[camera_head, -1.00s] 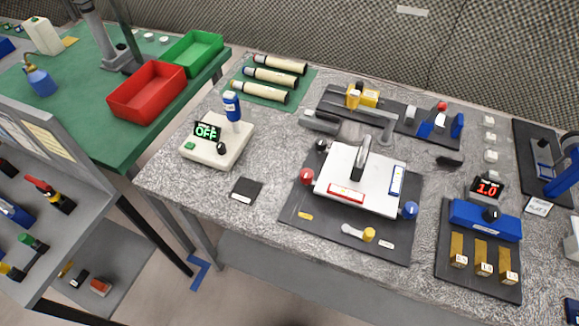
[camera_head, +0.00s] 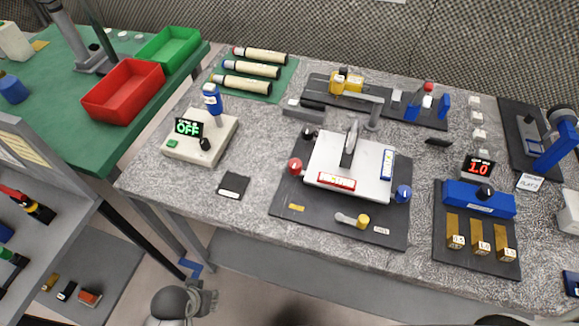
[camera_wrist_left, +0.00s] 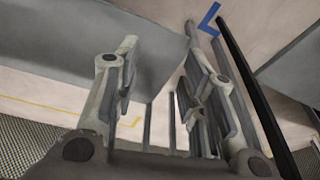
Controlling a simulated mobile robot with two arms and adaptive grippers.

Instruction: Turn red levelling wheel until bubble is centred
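The red levelling wheel (camera_head: 295,166) is at the left corner of a white levelling plate (camera_head: 325,150) on a dark base board (camera_head: 285,205). A red-framed level vial (camera_head: 330,181) lies along the plate's front edge, and a blue-framed vial (camera_head: 388,164) along its right side. The bubbles are too small to make out. A blue wheel (camera_head: 403,193) is at the right corner. My left gripper (camera_head: 198,298) is low in front of the table, away from the wheel. The left wrist view shows its fingers (camera_wrist_left: 160,50) apart and empty. A dark piece at the bottom right edge may be my right arm; its gripper is not visible.
A blue block fixture (camera_head: 480,199) is to the right.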

